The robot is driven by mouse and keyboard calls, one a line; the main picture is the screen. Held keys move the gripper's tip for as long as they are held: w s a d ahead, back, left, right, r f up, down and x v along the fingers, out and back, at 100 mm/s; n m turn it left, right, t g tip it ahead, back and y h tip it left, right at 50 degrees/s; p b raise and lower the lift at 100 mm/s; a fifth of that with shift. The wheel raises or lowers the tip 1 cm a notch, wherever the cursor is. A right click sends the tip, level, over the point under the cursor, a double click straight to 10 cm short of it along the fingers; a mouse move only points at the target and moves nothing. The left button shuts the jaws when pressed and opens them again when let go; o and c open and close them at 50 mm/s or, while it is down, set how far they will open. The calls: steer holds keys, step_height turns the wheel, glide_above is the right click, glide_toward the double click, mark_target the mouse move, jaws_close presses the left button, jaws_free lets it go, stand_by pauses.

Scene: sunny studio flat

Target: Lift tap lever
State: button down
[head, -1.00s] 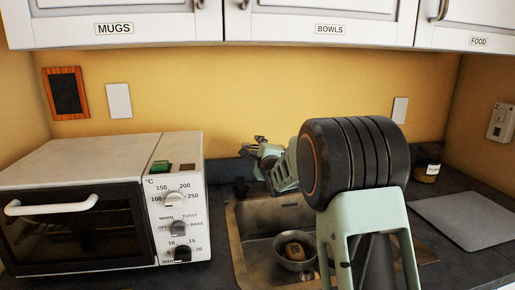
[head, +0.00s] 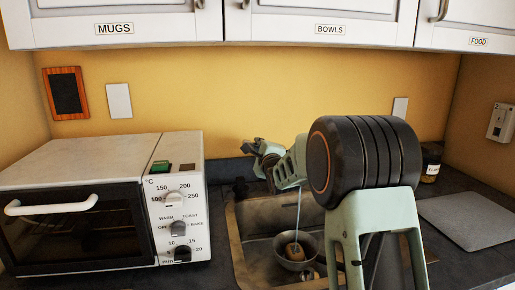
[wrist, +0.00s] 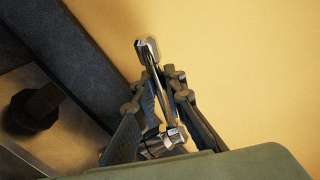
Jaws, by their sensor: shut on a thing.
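The chrome tap lever (wrist: 153,68) stands up between my fingers in the wrist view. My gripper (wrist: 157,88) is shut on it, one finger on each side. The tap's chrome body (wrist: 165,142) shows partly below, behind my wrist. In the head view my gripper (head: 255,148) is at the back of the sink, and my arm hides most of the tap. A thin stream of water (head: 298,212) falls into the sink (head: 258,222).
A metal bowl (head: 283,257) with a brown block (head: 294,250) in it stands in the sink under the stream. A white toaster oven (head: 100,215) stands to the left. A grey board (head: 470,220) and a dark jar (head: 431,160) are to the right. Cabinets (head: 280,28) hang above.

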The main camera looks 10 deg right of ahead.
steer(key=shift+d+r+m, duration=0.3)
steer(key=shift+r+m, duration=0.25)
steer(key=shift+m, duration=0.2)
steer(key=shift+d+r+m, duration=0.25)
steer(key=shift+r+m, duration=0.3)
steer(key=shift+m, duration=0.2)
steer(key=c, duration=2)
jaws_free()
steer(key=shift+o, duration=0.2)
steer(key=shift+s, duration=0.1)
steer(key=s+d, duration=0.1)
steer(key=s, duration=1)
steer(key=shift+s+d+r, duration=0.2)
steer(key=shift+s+r, duration=0.05)
steer(key=shift+s, duration=0.1)
